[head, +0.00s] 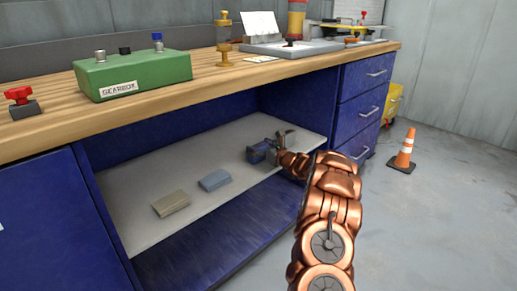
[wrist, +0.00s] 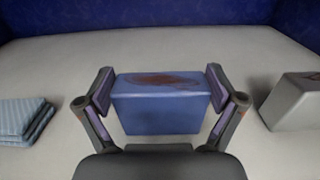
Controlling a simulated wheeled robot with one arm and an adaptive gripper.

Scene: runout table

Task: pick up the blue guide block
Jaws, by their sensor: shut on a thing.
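The blue guide block (head: 257,153) is on the grey shelf under the workbench, at the shelf's right part in the head view. In the wrist view the blue guide block (wrist: 162,107) sits upright between the two fingers, with a dark reddish-brown patch on its top. My gripper (wrist: 161,88) is shut on it, one finger pad against each side. In the head view my gripper (head: 270,148) reaches in from the right and partly hides the block. I cannot tell whether the block's underside touches the shelf.
A grey block (wrist: 297,101) stands close to the right of my gripper. Folded blue cloth (head: 214,180) and folded beige cloth (head: 171,203) lie left on the shelf (head: 140,222). The wooden benchtop (head: 225,86) overhangs the shelf; drawers (head: 362,105) stand at the right.

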